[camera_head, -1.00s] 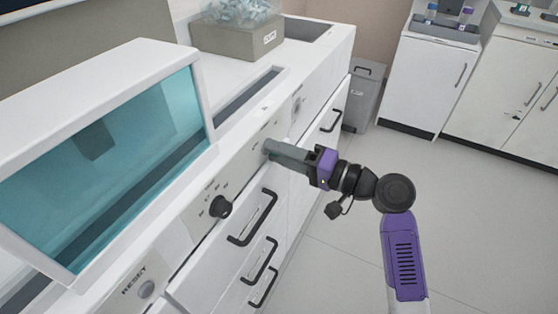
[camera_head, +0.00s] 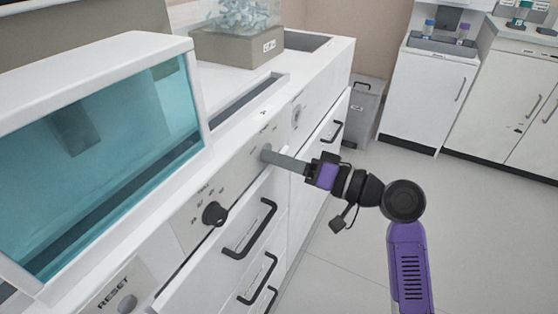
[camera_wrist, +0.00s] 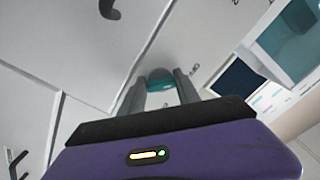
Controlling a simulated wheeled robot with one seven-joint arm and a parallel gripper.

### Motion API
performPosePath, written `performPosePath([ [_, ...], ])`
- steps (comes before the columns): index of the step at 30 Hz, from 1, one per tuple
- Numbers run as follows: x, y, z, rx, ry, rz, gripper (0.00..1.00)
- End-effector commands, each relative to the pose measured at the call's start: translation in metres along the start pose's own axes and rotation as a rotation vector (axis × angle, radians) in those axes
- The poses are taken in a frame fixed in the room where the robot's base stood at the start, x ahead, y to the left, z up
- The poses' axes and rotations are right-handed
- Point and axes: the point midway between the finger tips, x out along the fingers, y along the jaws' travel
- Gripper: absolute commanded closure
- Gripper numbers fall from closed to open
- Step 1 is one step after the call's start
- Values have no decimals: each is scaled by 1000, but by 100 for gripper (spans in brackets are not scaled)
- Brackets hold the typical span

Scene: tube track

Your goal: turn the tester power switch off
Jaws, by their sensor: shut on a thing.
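My gripper (camera_head: 268,153) reaches the grey front panel of the white bench from the right, its fingertips against the panel under a small printed label. In the wrist view, my gripper's two grey fingers (camera_wrist: 160,88) are closed on a small teal part (camera_wrist: 161,84), which appears to be the tester power switch. In the head view the fingers hide this part. The switch's on or off position cannot be read.
A black dial (camera_head: 214,213) with printed marks and a RESET button (camera_head: 127,303) are on the panel to the left. Black drawer handles (camera_head: 252,232) stick out below. A teal-windowed hood (camera_head: 110,150) stands on the bench. The floor to the right is clear.

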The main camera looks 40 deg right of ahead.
Motion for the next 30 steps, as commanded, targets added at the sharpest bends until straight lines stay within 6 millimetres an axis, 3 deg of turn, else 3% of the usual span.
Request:
performPosePath([
  [8,0,1,2,-1,-4,3,100],
  [9,0,1,2,-1,-4,3,54],
  [12,0,1,1,0,-3,2,40],
  [23,-5,1,0,1,-1,2,40],
  [30,-40,1,0,2,1,5,40],
])
